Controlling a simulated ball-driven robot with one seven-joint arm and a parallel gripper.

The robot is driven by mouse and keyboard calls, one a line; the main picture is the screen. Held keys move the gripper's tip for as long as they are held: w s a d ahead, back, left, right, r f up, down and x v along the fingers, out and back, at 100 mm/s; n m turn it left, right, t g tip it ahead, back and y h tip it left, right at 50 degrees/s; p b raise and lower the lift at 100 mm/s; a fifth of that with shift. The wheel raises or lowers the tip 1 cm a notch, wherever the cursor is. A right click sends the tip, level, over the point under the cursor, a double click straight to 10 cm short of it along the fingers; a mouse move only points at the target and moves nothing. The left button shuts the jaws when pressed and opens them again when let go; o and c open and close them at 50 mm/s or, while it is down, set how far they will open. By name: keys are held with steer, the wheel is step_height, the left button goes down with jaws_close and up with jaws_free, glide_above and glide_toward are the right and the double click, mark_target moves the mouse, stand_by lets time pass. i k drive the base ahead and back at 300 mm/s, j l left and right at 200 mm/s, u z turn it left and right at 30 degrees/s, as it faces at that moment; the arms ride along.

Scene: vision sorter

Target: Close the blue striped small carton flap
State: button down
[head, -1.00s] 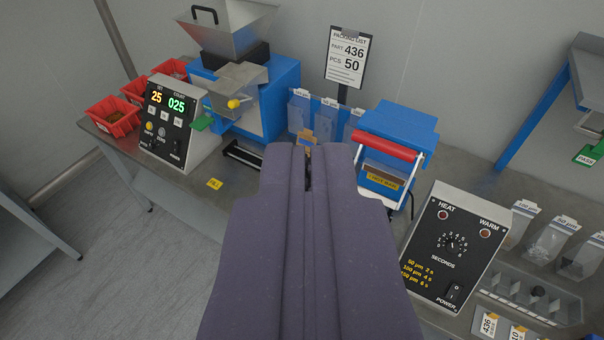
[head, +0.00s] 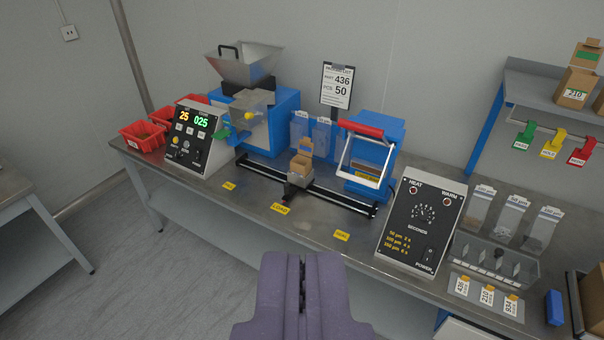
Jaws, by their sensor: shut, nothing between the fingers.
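A small brown carton (head: 300,166) stands on a carriage on the black rail (head: 330,196), in the middle of the bench. A blue band shows near its top, and its flap (head: 306,145) appears to stand up at the back. My gripper (head: 302,262) is shut and empty at the bottom of the view. It is apart from the carton, on the near side of it. No part of the carton is hidden by the gripper.
A blue sealer with a red handle (head: 361,130) stands right of the carton. A blue counting machine (head: 275,118) with a hopper stands left. A heat control box (head: 424,222) is front right. An open carton (head: 574,88) is on the right shelf.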

mark_target(305, 147)
steer(key=k+j, duration=0.1)
steer(key=j, duration=0.5)
steer(key=i+l, duration=0.1)
steer(key=i, duration=0.6)
steer(key=i+l, duration=0.1)
steer(key=i, duration=0.55)
steer(key=i+l+u, duration=0.1)
steer(key=i, duration=0.6)
steer(key=i+l, duration=0.15)
steer(key=i, duration=0.5)
